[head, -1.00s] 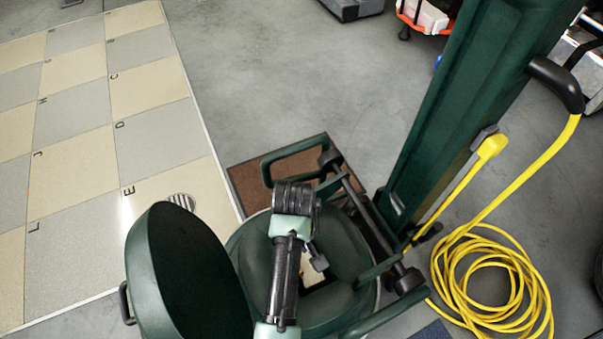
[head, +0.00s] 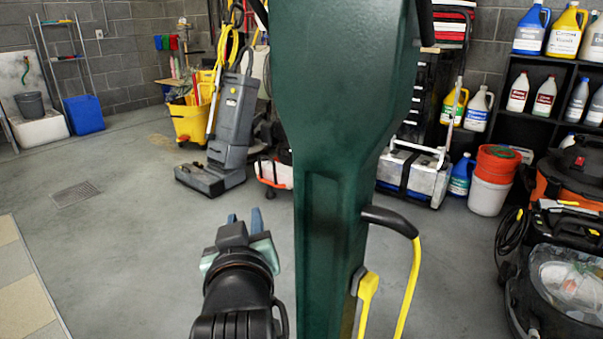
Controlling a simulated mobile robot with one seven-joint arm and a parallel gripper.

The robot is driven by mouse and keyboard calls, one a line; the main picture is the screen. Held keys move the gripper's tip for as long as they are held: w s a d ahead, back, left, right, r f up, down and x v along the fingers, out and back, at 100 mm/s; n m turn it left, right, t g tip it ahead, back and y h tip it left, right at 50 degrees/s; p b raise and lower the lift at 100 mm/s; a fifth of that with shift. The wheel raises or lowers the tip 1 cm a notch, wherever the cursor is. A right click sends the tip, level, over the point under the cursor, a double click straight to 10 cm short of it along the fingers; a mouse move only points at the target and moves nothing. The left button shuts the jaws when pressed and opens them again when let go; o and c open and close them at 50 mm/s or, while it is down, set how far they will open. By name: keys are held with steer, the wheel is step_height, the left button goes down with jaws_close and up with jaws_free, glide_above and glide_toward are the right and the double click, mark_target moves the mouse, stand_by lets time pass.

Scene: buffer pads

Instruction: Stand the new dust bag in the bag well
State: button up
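My gripper (head: 245,221) is raised in the lower middle of the head view, left of the tall dark green machine column (head: 335,200). Its two blue-grey fingers point away from me and stand apart, with only floor seen between them. Neither the new dust bag nor the bag well can be made out now; the green machine's lower part lies below the picture.
A grey upright floor machine (head: 234,125) stands behind. Shelves with several jugs (head: 517,92), stacked buckets (head: 490,180) and a black bin with clear plastic (head: 568,280) are right. Left floor is open.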

steer(key=s+d+r+m+t, duration=0.1)
steer(key=s+r+t, duration=0.3)
steer(key=r, duration=0.6)
steer(key=s+d+r+m+t+h, duration=0.1)
steer(key=s+d+r+t, duration=0.2)
steer(key=s+r, duration=0.4)
steer(key=s+d+r+m+t+h, duration=0.1)
steer(key=s+d+r+t, duration=0.3)
steer(key=r, duration=0.8)
steer(key=shift+s+d+r+m+t, duration=0.15)
steer(key=shift+s+r+m+t, duration=0.35)
steer(key=shift+s, duration=0.6)
steer(key=shift+f, duration=0.1)
step_height(320, 180, up, 44)
steer(key=p, duration=4.4)
steer(key=shift+f, duration=0.1)
steer(key=shift+g, duration=0.3)
